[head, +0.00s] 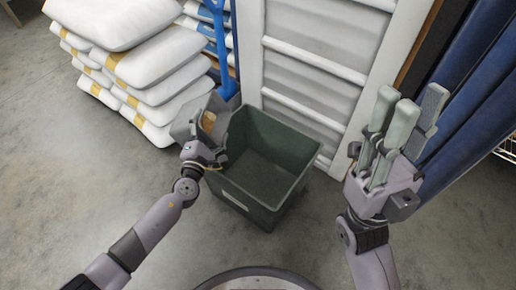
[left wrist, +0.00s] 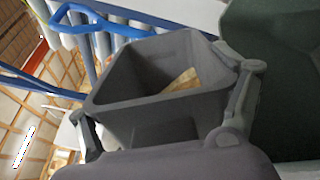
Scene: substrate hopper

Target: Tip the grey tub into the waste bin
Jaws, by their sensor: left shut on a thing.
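The grey tub (head: 186,125) is in my left gripper (head: 205,148), beside the far left edge of the waste bin. In the left wrist view the tub (left wrist: 150,125) sits between the fingers, with its open top showing and a tan piece (left wrist: 182,80) inside. The waste bin (head: 238,190) is a dark green, open box on the floor, and its visible inside looks empty. A dark green surface, likely the bin, fills the right of the left wrist view (left wrist: 285,75). My right gripper (head: 408,115) is raised to the right of the bin, fingers apart and empty.
White sacks (head: 150,60) with yellow bands are stacked left of the bin. A blue shovel (head: 222,50) stands behind the tub. A white slatted panel (head: 315,60) stands behind the bin, and blue drapes (head: 475,100) hang at right. The front floor is clear.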

